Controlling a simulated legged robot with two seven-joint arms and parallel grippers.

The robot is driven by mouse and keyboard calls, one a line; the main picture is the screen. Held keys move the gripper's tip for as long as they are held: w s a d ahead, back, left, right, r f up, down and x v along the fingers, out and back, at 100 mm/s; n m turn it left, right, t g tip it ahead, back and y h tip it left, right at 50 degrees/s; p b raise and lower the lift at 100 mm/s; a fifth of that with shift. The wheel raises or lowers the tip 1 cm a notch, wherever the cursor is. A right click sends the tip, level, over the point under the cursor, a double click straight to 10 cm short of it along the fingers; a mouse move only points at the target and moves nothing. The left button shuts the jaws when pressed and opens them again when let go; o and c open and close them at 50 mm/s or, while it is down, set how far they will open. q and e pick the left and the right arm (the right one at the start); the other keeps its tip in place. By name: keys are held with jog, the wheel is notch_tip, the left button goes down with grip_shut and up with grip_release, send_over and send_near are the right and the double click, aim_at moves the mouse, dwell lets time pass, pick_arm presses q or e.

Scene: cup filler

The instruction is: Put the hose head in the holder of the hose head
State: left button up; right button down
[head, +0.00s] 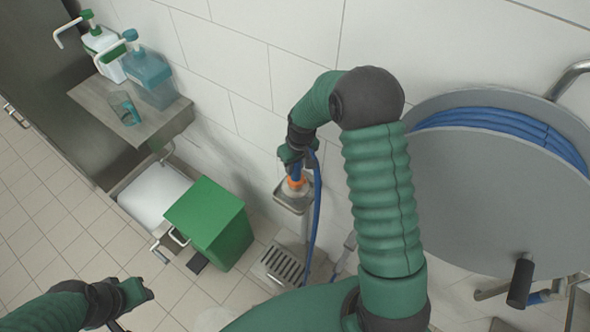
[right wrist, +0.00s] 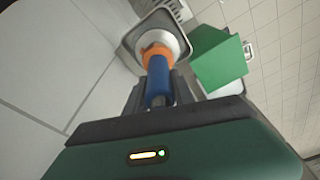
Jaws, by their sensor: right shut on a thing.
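The hose head, blue with an orange collar, is in my right gripper (head: 295,160). In the right wrist view the blue part (right wrist: 158,88) sits between the fingers, with the orange collar (right wrist: 156,52) beyond it. The holder of the hose head (head: 290,194) is a metal wall piece directly below the hose head. In the right wrist view the holder (right wrist: 130,42) surrounds a pale round part beyond the orange collar. I cannot tell whether the hose head rests in it.
A blue hose (head: 316,215) hangs from the hose head. A large hose reel (head: 490,190) fills the right side. A green bin (head: 212,222) and a floor drain (head: 281,265) stand below. A shelf (head: 160,125) holds bottles and a cup (head: 124,108). Open tiled floor lies at the left.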

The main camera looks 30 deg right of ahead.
jog(key=shift+f, duration=1.55)
jog(key=c, duration=1.1)
grip_release()
jog(key=shift+s, duration=0.1)
jog(key=shift+o, duration=0.2)
